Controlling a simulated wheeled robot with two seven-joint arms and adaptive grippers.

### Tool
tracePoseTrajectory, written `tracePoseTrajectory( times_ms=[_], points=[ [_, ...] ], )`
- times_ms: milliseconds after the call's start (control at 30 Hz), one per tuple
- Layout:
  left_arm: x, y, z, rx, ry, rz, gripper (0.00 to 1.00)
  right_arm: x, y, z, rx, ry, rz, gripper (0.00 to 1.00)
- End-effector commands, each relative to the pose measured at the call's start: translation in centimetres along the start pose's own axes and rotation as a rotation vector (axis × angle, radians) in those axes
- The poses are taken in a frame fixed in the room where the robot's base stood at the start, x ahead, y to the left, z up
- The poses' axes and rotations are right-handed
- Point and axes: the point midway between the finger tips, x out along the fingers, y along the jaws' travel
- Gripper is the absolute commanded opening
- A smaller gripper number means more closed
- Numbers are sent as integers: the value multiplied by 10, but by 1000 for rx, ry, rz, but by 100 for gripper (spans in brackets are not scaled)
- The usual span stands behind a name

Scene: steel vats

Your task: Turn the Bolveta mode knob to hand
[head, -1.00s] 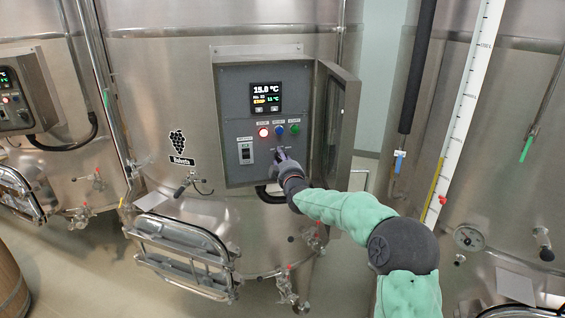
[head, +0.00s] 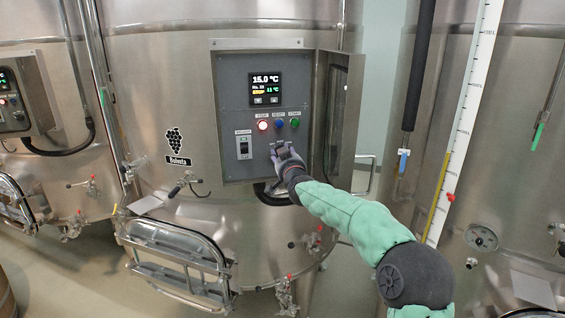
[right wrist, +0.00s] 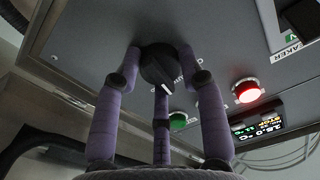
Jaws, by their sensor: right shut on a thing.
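The Bolveta vat carries a control box (head: 232,165) with its door open to the right, beside a grape logo (head: 176,144) lettered Bolveta. The mode knob (right wrist: 158,64) is round and black with a white pointer mark in the right wrist view. My right gripper (head: 281,149) reaches the lower part of the panel and is shut on the knob. Its purple fingers stand around the knob in the right wrist view and cover most of it in the head view. The knob's position labels are too small to read. My left gripper is out of view.
A display (head: 266,88) reads 15.0 °C. A breaker switch (head: 244,147) sits to the left. The open door (head: 339,115) stands close right of my gripper.

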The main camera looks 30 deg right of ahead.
Motion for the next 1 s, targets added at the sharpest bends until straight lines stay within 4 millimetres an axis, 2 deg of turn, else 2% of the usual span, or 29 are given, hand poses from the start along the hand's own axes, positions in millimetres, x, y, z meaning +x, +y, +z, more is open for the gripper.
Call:
tracePoseTrajectory(
  times_ms=[100,500,700,1000],
  points=[
    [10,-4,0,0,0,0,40,0,1,-4,113,13,1,8],
    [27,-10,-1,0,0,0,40,-1,2,-6,453,15,0,8],
    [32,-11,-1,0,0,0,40,-1,3,-7,568,15,-1,8],
    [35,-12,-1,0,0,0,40,-1,3,-9,649,17,0,8]
  ],
)
